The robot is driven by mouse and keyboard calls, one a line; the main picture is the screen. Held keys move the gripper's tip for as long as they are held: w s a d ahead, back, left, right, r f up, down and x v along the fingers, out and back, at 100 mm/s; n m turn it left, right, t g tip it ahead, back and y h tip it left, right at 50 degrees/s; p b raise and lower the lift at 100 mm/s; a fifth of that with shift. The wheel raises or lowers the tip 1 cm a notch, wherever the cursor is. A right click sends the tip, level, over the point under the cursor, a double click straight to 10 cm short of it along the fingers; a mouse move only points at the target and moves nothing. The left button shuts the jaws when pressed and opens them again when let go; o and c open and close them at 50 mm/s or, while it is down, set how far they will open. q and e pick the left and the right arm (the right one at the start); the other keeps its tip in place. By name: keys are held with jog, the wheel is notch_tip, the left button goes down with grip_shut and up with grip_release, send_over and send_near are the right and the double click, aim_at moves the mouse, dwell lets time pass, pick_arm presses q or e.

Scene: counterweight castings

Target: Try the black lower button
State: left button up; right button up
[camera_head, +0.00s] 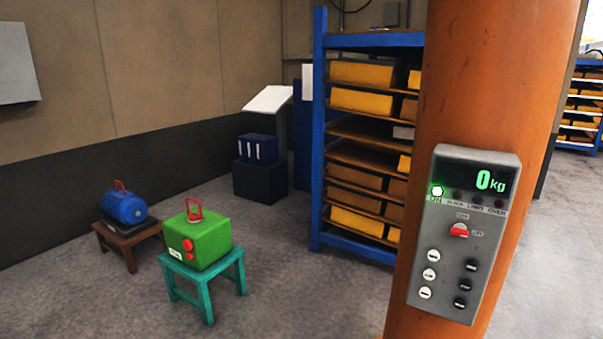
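A grey control box (463,235) is fixed to the orange column at the right. Its display (482,180) reads 0 kg in green. Below it, a green lamp (437,191) is lit at the left of a row of dark lamps. A red selector knob (459,230) sits mid-panel. Under it are two columns of buttons, white on the left and black on the right. The black ones are an upper (471,265), a middle (465,285) and a bottom button (460,303). Their labels are too small to read. Neither of my grippers is in view.
A green casting (208,243) with a red handle sits on a teal stool (206,283). A blue casting (125,208) sits on a brown stool (117,246). A blue shelf rack (319,130) with yellow bins stands behind the orange column (487,70). The floor in front is clear.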

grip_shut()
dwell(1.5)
